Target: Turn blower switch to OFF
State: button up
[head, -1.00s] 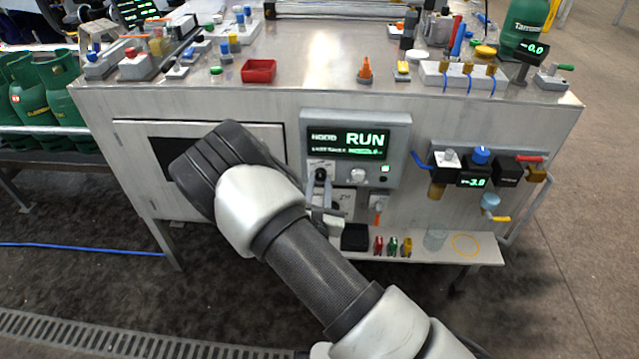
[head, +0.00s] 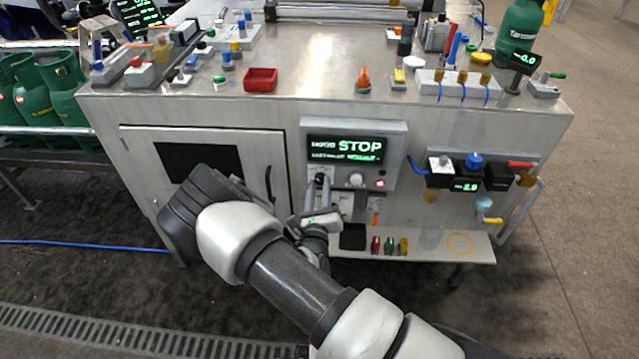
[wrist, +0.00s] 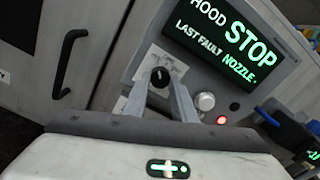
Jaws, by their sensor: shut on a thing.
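The blower switch, a black knob (wrist: 160,78) on a light plate, sits below the display on the control panel (head: 402,142). In the head view the knob (head: 320,178) shows between the fingertips. My gripper (wrist: 166,90) has its two grey fingers on either side of the knob and is shut on it; in the head view it comes up from below (head: 319,185). The display (wrist: 228,38) reads HOOD STOP, LAST FAULT NOZZLE. A red light (wrist: 220,120) is lit beside a silver knob (wrist: 205,101). The switch's label is too small to read.
A cabinet door with a black handle (wrist: 68,62) is left of the panel. A low shelf (head: 465,247) below holds a black tray (head: 353,237) and several small coloured items. Valves and a regulator (head: 473,161) are mounted at right.

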jog(key=shift+n, duration=0.6)
jog(key=shift+p, duration=0.3)
jog(key=o, duration=1)
jog(key=shift+o, duration=0.2)
jog(key=shift+s, duration=0.1)
jog(key=s+p, duration=0.2)
jog(key=s, duration=1.5)
jog(key=shift+s+a, duration=0.15)
jog(key=shift+a, duration=0.1)
